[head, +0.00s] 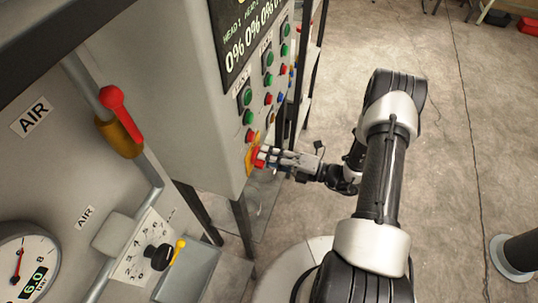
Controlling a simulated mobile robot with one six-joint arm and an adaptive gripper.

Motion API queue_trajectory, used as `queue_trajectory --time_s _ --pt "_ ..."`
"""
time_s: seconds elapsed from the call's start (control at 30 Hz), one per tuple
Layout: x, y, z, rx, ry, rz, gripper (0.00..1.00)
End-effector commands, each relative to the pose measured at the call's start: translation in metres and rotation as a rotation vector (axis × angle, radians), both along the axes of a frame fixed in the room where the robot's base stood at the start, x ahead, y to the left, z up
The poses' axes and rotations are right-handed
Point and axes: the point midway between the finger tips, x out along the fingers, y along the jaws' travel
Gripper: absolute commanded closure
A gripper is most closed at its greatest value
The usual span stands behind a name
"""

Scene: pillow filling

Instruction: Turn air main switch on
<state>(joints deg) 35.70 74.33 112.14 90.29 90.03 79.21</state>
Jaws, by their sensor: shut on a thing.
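A red-handled valve lever (115,105) with a brass-coloured body sits on the grey pipe at the left. The AIR label (33,116) is on the panel beside it. My gripper (266,157) is away from this lever, at the lower right edge of the control box. It is shut on a red knob (256,160) with a yellow base at the lower edge of that box. The fingers partly cover the knob, and its exact turn position cannot be told.
The control box (205,110) carries a display (248,35) and several green and red buttons close to my gripper. A round gauge (28,265) and a black knob with a yellow lever (163,256) are at the lower left. Open concrete floor (460,130) lies to the right.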

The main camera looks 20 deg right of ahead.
Motion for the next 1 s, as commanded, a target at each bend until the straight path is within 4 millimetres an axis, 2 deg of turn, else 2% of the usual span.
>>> queue_trajectory --time_s 0.3,0.73,0.77,1.0 --pt "0.0 0.0 -0.0007 0.049 0.067 0.0 1.0" --pt "-0.0001 0.0001 -0.0008 0.055 0.075 0.0 1.0" --pt "-0.0001 0.0001 -0.0008 0.055 0.075 0.0 0.81" --pt "-0.0001 0.0001 -0.0008 0.054 0.074 0.0 0.65"
